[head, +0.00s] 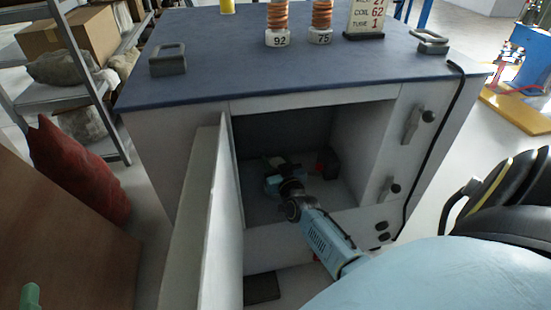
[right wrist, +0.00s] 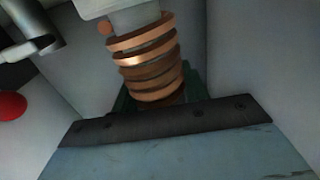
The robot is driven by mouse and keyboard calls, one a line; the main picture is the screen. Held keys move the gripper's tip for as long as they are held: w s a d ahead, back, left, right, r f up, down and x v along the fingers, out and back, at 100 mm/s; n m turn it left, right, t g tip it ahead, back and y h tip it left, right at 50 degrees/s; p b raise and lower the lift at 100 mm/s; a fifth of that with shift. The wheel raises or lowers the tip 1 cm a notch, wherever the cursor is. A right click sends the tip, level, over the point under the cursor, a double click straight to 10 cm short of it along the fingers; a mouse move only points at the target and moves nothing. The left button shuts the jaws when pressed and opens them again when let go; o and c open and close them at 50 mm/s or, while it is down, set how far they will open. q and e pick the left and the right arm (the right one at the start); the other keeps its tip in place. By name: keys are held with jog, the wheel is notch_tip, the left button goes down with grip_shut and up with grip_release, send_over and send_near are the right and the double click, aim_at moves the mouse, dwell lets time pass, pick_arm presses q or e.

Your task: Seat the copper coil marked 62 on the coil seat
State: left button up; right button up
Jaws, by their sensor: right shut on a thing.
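My right gripper (head: 272,180) is inside the open compartment of the grey cabinet, low and near its left side. In the right wrist view a copper coil (right wrist: 148,55) stands slightly tilted in front of the gripper's body, with a pale grey-white piece at its top end. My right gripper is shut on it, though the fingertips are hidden. Dark green parts show behind the coil's lower end; I cannot tell whether they are the coil seat. No number is readable on this coil. A card (head: 365,14) on the cabinet top reads COIL 62. My left gripper is not in view.
Two other coils, marked 92 (head: 277,38) and 75 (head: 321,36), stand on the blue cabinet top (head: 220,65). The open door (head: 220,220) stands close left of my right arm. A red knob (right wrist: 11,106) is at the left in the wrist view. Compartment walls are close.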

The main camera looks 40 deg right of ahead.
dwell(0.3)
jog(key=o, duration=1.3)
jog(key=shift+o, duration=0.3)
jog(key=shift+f, duration=0.15)
jog(key=shift+s, duration=0.15)
jog(key=shift+s+a+p, duration=0.2)
jog(key=shift+s+p, duration=0.1)
jog(key=shift+s, duration=0.05)
jog(key=p+v, duration=0.4)
jog(key=v, duration=0.8)
jog(key=shift+s+p, duration=0.15)
jog(key=shift+p, duration=0.25)
